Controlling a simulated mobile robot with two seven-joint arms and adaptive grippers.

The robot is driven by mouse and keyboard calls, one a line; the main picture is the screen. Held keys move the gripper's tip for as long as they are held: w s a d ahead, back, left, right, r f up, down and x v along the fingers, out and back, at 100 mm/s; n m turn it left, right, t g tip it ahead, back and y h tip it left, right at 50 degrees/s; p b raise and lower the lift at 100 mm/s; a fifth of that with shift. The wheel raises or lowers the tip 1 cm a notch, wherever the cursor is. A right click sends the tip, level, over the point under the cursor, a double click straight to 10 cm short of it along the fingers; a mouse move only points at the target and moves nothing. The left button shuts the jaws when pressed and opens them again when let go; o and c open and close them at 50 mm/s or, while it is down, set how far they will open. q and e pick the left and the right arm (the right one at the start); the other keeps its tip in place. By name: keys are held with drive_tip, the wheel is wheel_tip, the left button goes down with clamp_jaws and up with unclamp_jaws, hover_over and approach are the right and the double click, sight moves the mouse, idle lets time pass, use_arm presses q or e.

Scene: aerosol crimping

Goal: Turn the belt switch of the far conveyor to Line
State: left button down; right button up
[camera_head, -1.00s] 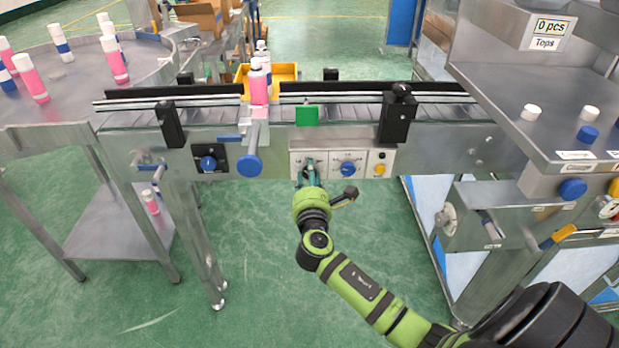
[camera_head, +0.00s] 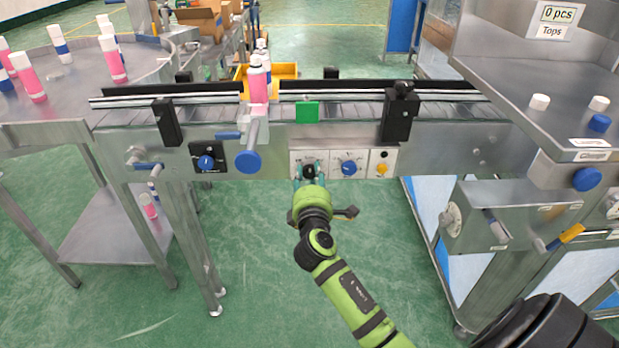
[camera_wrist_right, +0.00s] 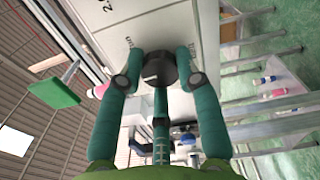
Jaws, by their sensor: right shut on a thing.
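The black belt switch knob (camera_wrist_right: 160,68) sits on a white panel (camera_head: 328,157) on the front of the conveyor (camera_head: 450,145). My right gripper (camera_head: 308,176) reaches up to that panel from below. Small lettering stands on the panel around the knob, partly hidden and too small to read surely. My left gripper is not in the head view.
A blue dial (camera_head: 348,168) and a yellow button (camera_head: 382,169) sit right of the switch. A blue handwheel (camera_head: 247,161) juts out to its left. A pink bottle (camera_head: 258,86) stands on the belt. A round table (camera_head: 60,95) with bottles is at left.

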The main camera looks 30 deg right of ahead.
drive_tip(key=shift+d+r, duration=0.2)
idle(0.3)
drive_tip(key=o, duration=1.1)
drive_tip(key=shift+o, duration=0.2)
drive_tip(key=shift+f, duration=0.15)
drive_tip(key=shift+s+a, duration=0.1)
drive_tip(key=shift+a, duration=0.05)
drive_tip(key=shift+s+a+f, duration=0.1)
drive_tip(key=shift+s+a, duration=0.1)
drive_tip(key=shift+s, duration=0.1)
drive_tip(key=v, duration=1.1)
